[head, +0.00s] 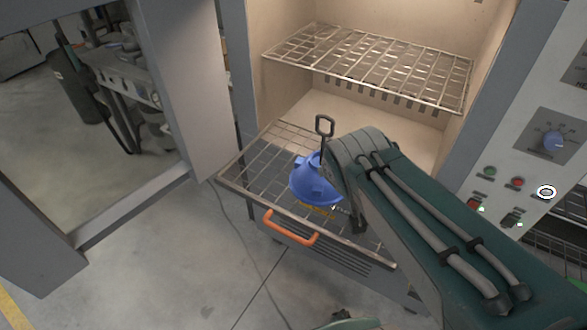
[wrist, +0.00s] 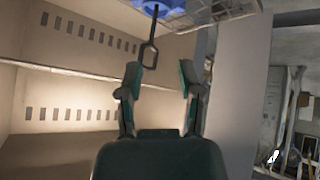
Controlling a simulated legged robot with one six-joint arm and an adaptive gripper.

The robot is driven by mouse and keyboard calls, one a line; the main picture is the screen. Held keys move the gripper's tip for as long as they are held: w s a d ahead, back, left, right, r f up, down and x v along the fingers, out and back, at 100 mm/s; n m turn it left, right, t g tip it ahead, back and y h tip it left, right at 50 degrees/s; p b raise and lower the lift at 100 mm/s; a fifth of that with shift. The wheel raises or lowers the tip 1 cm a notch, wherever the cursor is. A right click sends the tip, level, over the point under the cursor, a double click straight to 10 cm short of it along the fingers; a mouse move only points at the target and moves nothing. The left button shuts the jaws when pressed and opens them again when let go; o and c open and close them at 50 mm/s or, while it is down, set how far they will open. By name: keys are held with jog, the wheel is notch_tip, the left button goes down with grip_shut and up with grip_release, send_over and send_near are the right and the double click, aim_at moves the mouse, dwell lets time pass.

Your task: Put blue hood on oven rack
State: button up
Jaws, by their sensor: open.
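The blue hood (head: 312,180) sits on the pulled-out lower oven rack (head: 262,160), partly hidden by my arm. A dark stem with a loop handle (head: 324,126) rises from its top. In the wrist view, which looks upside down, the hood (wrist: 172,6) shows at the top edge and its loop handle (wrist: 149,55) points down toward my gripper (wrist: 160,80). My gripper is open, with nothing held. The loop shows between the fingers, nearer the left one; I cannot tell its depth. My gripper is hidden behind my arm in the head view.
An upper rack (head: 370,65) spans the open oven chamber. An orange handle (head: 290,230) is on the front below the lower rack. The open oven door (head: 180,90) stands at left, and a control panel (head: 535,150) at right. The rack's left part is bare.

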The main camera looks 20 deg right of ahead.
jog(key=s+a+n+g+y, duration=0.1)
jog(key=s+a+g+y, duration=0.1)
jog(key=s+a, duration=0.5)
jog(key=shift+s+a+y, duration=0.15)
jog(key=shift+a+y, duration=0.1)
jog(key=shift+y, duration=0.25)
jog(key=shift+c, duration=0.3)
